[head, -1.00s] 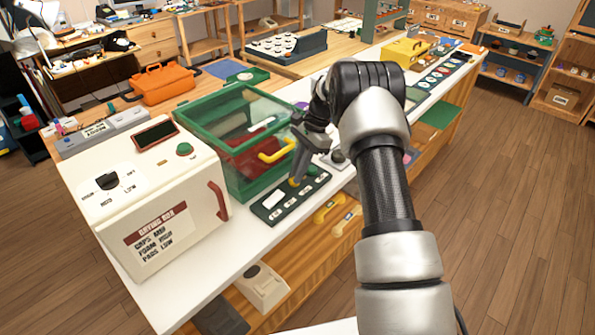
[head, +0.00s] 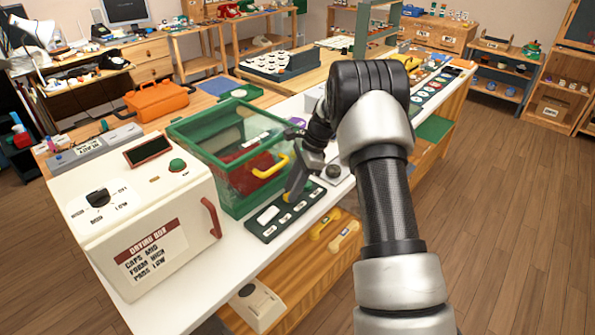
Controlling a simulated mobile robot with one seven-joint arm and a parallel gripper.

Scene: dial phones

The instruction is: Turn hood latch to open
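The hood (head: 232,150) is a clear box with a green frame and a yellow handle (head: 270,166) on its front. A reddish thing shows inside it. A dark green panel (head: 263,228) with a white piece and several small labels lies along the hood's front. My gripper (head: 288,196) points down at the panel's far part, just right of the hood. A small yellow patch shows at its tip; I cannot tell whether this is the latch or part of the gripper. The fingers are too small and covered to tell open from shut. No latch shows clearly.
A cream drying box (head: 140,215) with a dial and red handle stands left of the hood. An orange toolbox (head: 157,103) sits behind. A dark round knob (head: 333,171) is right of my gripper. The white counter's front edge (head: 215,297) is bare.

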